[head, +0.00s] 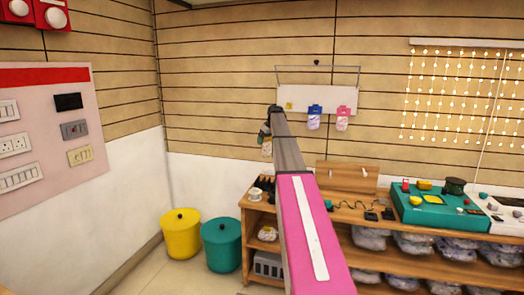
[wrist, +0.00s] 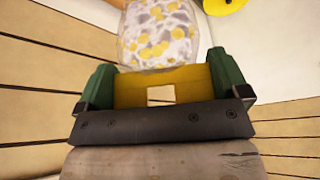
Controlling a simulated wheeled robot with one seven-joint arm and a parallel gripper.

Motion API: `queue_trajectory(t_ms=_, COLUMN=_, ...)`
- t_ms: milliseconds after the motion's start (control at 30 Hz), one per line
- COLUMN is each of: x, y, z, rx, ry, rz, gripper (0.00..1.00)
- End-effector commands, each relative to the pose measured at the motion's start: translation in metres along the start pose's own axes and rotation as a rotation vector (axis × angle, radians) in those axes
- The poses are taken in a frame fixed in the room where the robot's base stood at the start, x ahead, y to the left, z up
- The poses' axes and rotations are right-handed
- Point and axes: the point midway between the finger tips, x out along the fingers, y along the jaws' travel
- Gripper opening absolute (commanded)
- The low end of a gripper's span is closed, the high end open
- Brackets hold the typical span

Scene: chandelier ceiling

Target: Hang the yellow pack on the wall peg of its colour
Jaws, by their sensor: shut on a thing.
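My gripper (wrist: 163,84) is shut on the yellow pack. Its green fingers clasp both sides of the pack's yellow header (wrist: 128,90), which has a square hole. The clear bag (wrist: 158,35) with yellow and white contents extends beyond the header. In the head view my gripper (head: 266,129) is at the left edge of the white peg board (head: 330,97), and the pack beneath it is small and partly hidden by my arm. A yellow mark (head: 289,105) sits on the board's left part, just right of my gripper. The yellow peg itself is too small to make out.
A blue pack (head: 314,119) and a pink pack (head: 342,120) hang on the board to the right. Below stands a wooden shelf (head: 400,262) with a teal tray (head: 432,215) and small items. A yellow bin (head: 181,236) and a teal bin (head: 221,246) stand at left.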

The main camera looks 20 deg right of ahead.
Motion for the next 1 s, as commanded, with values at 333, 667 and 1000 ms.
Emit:
queue_trajectory(t_ms=333, x=-0.092, y=0.058, z=-0.025, rx=0.522, ry=0.002, rz=0.221, gripper=0.56)
queue_trajectory(t_ms=667, x=-0.148, y=0.087, z=-0.033, rx=0.835, ry=-0.001, rz=0.348, gripper=0.56)
queue_trajectory(t_ms=1000, x=-0.152, y=0.093, z=-0.035, rx=0.870, ry=-0.002, rz=0.360, gripper=0.56)
